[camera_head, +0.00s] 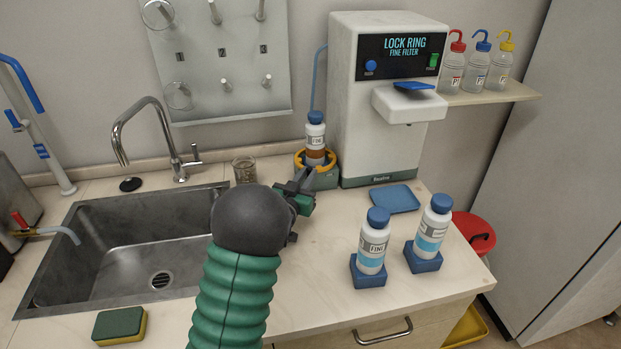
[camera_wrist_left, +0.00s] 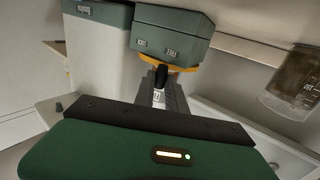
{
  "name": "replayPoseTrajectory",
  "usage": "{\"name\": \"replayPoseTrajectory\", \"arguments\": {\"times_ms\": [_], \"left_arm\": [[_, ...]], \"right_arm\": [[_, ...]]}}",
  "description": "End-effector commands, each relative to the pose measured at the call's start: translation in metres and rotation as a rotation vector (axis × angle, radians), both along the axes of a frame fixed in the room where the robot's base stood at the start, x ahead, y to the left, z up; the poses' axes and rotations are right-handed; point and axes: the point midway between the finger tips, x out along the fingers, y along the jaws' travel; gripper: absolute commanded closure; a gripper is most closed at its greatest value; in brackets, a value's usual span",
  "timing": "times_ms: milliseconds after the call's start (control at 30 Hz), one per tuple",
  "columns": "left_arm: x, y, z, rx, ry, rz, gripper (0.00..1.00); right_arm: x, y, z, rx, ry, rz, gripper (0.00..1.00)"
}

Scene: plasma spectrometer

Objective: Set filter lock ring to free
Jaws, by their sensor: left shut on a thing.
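The filter lock ring (camera_head: 331,162) is a yellow ring around the foot of a white bottle with a blue cap and brown band (camera_head: 316,137), on a grey-green base (camera_head: 325,180) beside the machine. A black handle (camera_wrist_left: 161,75) sticks out from the ring. My left gripper (camera_head: 296,186) is shut on this handle, with its fingers (camera_wrist_left: 160,93) at the ring's front. My right gripper is not in view.
The white machine (camera_head: 385,60) reads "LOCK RING FINE FILTER". A glass beaker (camera_head: 244,170) stands just left of the ring base, near the sink (camera_head: 160,240). Two blue-capped bottles (camera_head: 373,245) (camera_head: 432,228) stand at the right. A blue tray (camera_head: 396,199) lies before the machine.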

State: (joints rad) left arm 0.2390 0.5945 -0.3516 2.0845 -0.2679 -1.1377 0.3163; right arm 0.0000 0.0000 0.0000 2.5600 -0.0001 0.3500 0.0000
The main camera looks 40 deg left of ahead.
Motion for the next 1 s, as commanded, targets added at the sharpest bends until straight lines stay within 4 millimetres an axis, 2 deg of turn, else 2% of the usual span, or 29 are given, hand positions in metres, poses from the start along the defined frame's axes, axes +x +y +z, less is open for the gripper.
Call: {"name": "replayPoseTrajectory", "arguments": {"times_ms": [33, 367, 400, 533, 1000], "left_arm": [[-0.0022, 0.0079, 0.0041, 0.006, -0.007, 0.015, 1.00], [-0.0032, 0.0121, 0.0056, 0.007, -0.010, 0.020, 1.00], [-0.0033, 0.0124, 0.0057, 0.007, -0.010, 0.021, 0.80], [-0.0033, 0.0117, 0.0051, 0.006, -0.010, 0.019, 0.63], [-0.0021, 0.0055, 0.0026, 0.004, -0.004, 0.011, 0.63]], "right_arm": [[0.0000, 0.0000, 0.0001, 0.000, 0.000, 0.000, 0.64], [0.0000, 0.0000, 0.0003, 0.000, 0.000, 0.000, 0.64], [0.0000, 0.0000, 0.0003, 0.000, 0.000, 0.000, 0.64], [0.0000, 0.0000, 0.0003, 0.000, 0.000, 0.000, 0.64], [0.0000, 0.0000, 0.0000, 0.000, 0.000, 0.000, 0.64]]}}
